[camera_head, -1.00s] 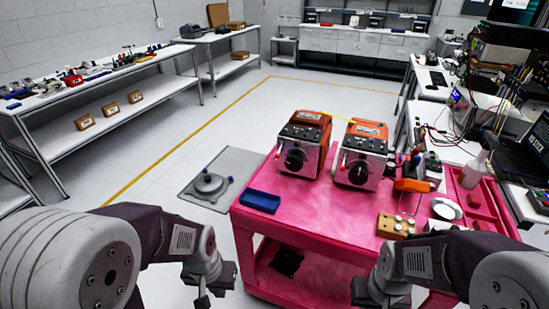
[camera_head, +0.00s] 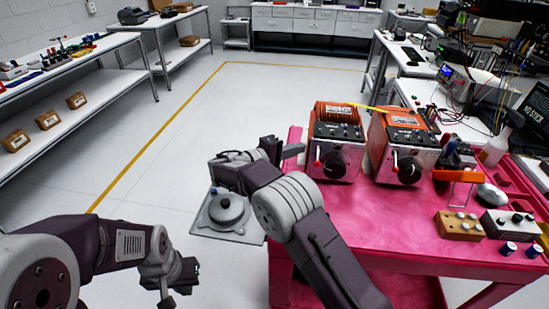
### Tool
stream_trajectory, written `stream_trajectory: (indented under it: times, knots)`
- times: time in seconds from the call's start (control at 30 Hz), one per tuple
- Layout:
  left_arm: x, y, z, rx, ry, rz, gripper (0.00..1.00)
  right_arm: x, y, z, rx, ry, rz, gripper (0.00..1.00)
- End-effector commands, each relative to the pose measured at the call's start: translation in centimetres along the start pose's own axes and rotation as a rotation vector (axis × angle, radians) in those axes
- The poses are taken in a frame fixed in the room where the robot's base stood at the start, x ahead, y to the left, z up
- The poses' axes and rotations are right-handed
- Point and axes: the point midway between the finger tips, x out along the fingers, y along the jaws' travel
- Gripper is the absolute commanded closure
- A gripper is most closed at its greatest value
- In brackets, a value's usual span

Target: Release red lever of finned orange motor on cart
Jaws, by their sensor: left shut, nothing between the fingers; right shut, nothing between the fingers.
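Two orange motors with silver-grey fronts and black knobs stand on the pink cart (camera_head: 420,220). The left motor (camera_head: 337,115) shows ribbed orange fins on top; a red-tipped lever (camera_head: 317,158) is on its front, left of the knob. My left gripper (camera_head: 178,290) is shut and empty, low over the floor at lower left.
An orange-handled tool (camera_head: 458,176), a wooden block with knobs (camera_head: 459,225) and a grey box with knobs (camera_head: 507,222) lie on the cart's right side. A grey floor plate with a round weight (camera_head: 228,208) is left of the cart. Benches line the left and right.

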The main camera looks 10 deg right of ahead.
Motion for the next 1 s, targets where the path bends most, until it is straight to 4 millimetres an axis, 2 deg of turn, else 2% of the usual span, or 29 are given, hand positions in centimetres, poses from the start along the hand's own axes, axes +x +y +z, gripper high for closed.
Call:
stream_trajectory:
  times: [0.03, 0.1, 0.2, 0.3, 0.57, 0.67, 0.77, 1.0]
  knots:
    - [0.6, 0.0, 0.1, 0.0, 0.0, 0.0, 1.0, -1.3, -2.5, -1.2, -0.032, 0.03, 0.002, 1.0]
    - [0.8, 0.0, 0.1, 0.001, 0.0, 0.0, 1.0, -2.8, -5.0, -2.1, -0.077, 0.06, 0.005, 1.0]
    - [1.0, 0.0, 0.1, 0.001, -0.001, 0.0, 1.0, -4.1, -6.6, -2.7, -0.109, 0.088, 0.009, 1.0]
    - [1.0, 0.0, 0.1, 0.001, 0.0, 0.0, 1.0, -4.7, -6.6, -2.8, -0.11, 0.099, 0.009, 1.0]
    - [0.9, 0.0, 0.1, 0.001, 0.0, 0.0, 1.0, -4.4, -6.5, -2.8, -0.11, 0.097, 0.007, 1.0]
    - [0.8, 0.0, 0.1, 0.0, 0.0, 0.0, 1.0, -3.5, -6.5, -2.8, -0.11, 0.094, 0.008, 1.0]
    - [0.6, 0.0, 0.1, 0.001, 0.0, 0.0, 1.0, -1.7, -6.5, -2.9, -0.11, 0.092, 0.006, 1.0]
    - [0.1, 0.0, 0.0, 0.0, 0.0, 0.0, 1.0, 3.6, -6.4, -3.4, -0.109, 0.092, 0.006, 1.0]
